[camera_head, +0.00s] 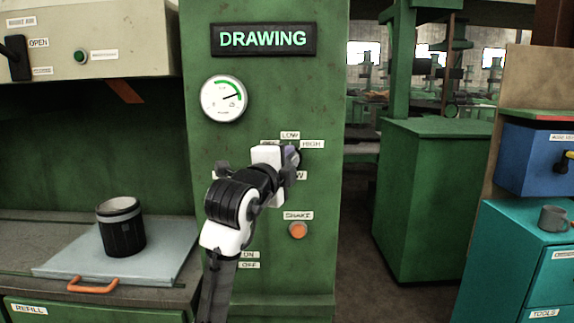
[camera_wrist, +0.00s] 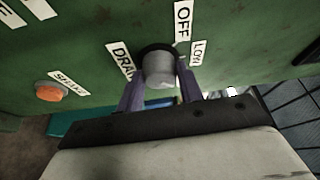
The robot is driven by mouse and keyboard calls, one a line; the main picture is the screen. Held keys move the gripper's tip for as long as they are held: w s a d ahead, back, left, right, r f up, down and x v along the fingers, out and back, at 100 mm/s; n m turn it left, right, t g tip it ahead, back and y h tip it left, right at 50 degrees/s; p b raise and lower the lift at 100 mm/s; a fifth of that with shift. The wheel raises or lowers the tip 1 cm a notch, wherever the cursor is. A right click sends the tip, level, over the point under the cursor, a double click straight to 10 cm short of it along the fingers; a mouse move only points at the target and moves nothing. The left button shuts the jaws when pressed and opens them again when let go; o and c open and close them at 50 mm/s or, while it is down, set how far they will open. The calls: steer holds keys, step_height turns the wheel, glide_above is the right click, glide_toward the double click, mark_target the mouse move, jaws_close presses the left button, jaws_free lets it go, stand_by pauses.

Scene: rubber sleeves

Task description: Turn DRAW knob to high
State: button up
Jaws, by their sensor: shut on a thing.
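The DRAW knob (camera_wrist: 158,68) is a grey round knob on a dark base on the green panel. In the wrist view the purple fingers of my gripper (camera_wrist: 160,84) stand on both sides of it, shut on it. The OFF label (camera_wrist: 183,20), LOW label (camera_wrist: 198,53) and part of the DRAW label (camera_wrist: 122,60) surround it. In the head view my gripper (camera_head: 291,160) is at the panel and mostly hides the knob. The LOW label (camera_head: 290,135) is above and the HIGH label (camera_head: 312,144) upper right. The knob's pointing direction cannot be told.
A pressure gauge (camera_head: 224,98) sits above on the green panel (camera_head: 210,150). The orange SHAKE button (camera_head: 298,231) is just below the knob; it also shows in the wrist view (camera_wrist: 51,92). A black cup (camera_head: 121,232) stands on a grey tray (camera_head: 70,262) at left.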

steer(key=shift+m, duration=0.5)
steer(key=o, duration=1)
steer(key=b+v, duration=0.1)
steer(key=v, duration=0.3)
steer(key=b+v, duration=0.1)
steer(key=v, duration=0.4)
steer(key=b+v, duration=0.1)
steer(key=v, duration=0.3)
steer(key=shift+s+a+r, duration=0.2)
steer(key=shift+s+r, duration=0.1)
steer(key=shift+s, duration=0.05)
